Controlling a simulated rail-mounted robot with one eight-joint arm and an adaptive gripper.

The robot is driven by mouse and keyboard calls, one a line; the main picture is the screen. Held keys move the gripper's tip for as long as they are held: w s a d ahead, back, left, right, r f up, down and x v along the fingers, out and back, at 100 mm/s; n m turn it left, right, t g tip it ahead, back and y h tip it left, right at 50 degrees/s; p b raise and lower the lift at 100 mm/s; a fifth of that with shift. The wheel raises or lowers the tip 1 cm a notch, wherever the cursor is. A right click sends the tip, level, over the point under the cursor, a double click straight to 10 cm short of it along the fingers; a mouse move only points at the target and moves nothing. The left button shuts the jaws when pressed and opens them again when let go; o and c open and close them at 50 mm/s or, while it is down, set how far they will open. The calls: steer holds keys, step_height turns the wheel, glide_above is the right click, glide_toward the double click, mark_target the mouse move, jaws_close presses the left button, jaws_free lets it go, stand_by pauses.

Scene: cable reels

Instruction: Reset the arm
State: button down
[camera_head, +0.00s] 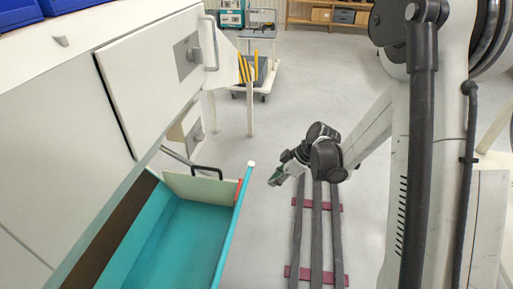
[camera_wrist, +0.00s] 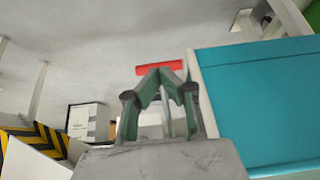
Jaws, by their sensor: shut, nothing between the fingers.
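My gripper (camera_head: 276,179) is at the end of my arm in the head view, in the air to the right of an open drawer (camera_head: 231,226). It is small there. In the wrist view my gripper (camera_wrist: 162,72) shows close up, with its green-lined fingers meeting at the tips and nothing between them. The open teal drawer (camera_wrist: 262,108) fills the right side of the wrist view, close beside the fingers. The drawer's inside looks empty in the head view.
A white cabinet (camera_head: 155,75) stands on the left. A white cart (camera_head: 258,34) stands at the back. Grey rails with red crossbars (camera_head: 317,274) lie on the floor. A red bar (camera_wrist: 160,67) and a white box (camera_wrist: 88,121) show in the wrist view. Grey floor is clear around the middle.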

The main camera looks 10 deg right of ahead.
steer(key=s+d+r+m+t+h, duration=0.2)
steer(key=s+r+m, duration=0.3)
steer(key=s+r, duration=0.4)
steer(key=s+d+r+m+t+h, duration=0.15)
steer(key=s+r+m, duration=0.4)
steer(key=r, duration=0.55)
steer(key=s+d+r+m+t+h, duration=0.2)
steer(key=s+r+m+h, duration=0.15)
steer(key=s, duration=0.65)
step_height(320, 180, up, 13)
steer(key=p, duration=1.3)
steer(key=shift+f+y, duration=0.15)
steer(key=shift+y, duration=0.25)
steer(key=shift+a, duration=0.1)
